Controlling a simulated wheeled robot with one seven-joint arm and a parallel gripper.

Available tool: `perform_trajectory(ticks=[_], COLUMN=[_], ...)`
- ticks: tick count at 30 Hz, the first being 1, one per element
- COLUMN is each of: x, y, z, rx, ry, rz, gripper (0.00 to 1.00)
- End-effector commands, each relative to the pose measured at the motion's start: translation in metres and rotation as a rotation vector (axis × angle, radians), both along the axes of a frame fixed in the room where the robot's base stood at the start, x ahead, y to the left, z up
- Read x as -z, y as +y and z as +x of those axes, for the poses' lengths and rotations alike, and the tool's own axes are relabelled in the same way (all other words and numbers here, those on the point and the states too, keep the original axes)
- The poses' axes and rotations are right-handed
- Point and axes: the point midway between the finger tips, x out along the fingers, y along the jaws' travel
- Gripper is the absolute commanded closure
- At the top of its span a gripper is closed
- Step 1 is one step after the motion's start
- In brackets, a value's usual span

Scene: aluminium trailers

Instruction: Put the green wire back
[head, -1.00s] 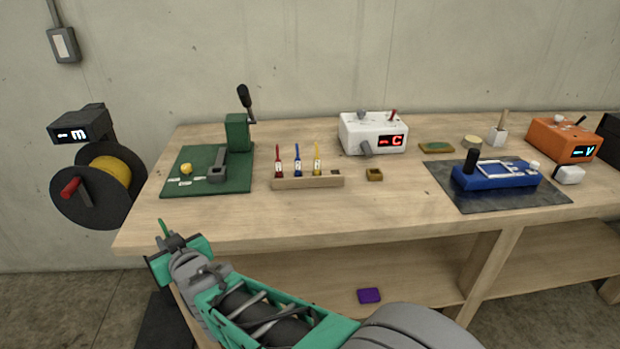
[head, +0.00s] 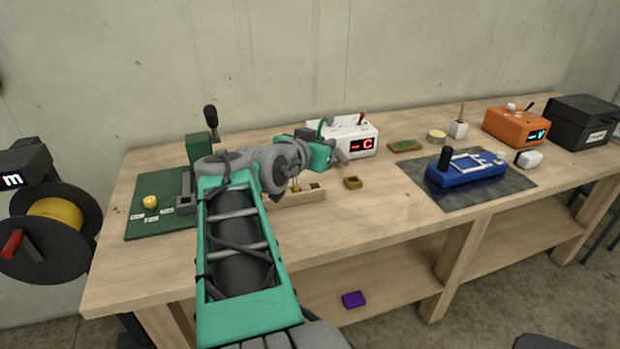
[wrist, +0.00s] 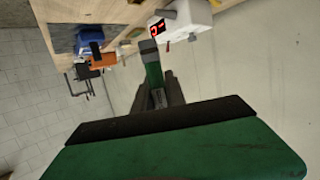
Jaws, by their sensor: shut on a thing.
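My gripper (head: 321,148) is above the middle of the bench, in front of the white box with the red display. It is shut on the green wire (wrist: 153,72), which sticks out past the fingertips (wrist: 160,96) in the wrist view and ends in a grey tip. In the head view only a small curved green piece (head: 321,127) of the wire shows above the gripper. The wooden wire rack (head: 311,197) lies on the bench below and left of the gripper. My arm hides most of the rack. Only the bottom of the yellow wire (head: 296,187) shows there; the red and blue wires are hidden.
The white box (head: 364,137) stands close behind the gripper. A small brown block (head: 352,183) lies right of the rack. A green press board (head: 140,224) is at the left, a blue device (head: 467,175) on a dark mat at the right. The front bench edge is clear.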

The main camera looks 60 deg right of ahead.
Motion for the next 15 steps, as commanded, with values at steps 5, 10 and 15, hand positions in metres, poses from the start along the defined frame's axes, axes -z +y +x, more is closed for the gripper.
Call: perform_trajectory(ticks=[5, 10, 15], x=[0.024, 0.059, 0.083], y=[-0.046, -0.081, -0.100], z=[0.023, 0.043, 0.055], rx=[0.001, -0.003, -0.005], ry=[0.006, 0.006, 0.003], rz=[0.007, 0.008, 0.003], gripper=[1.00, 1.00, 1.00])
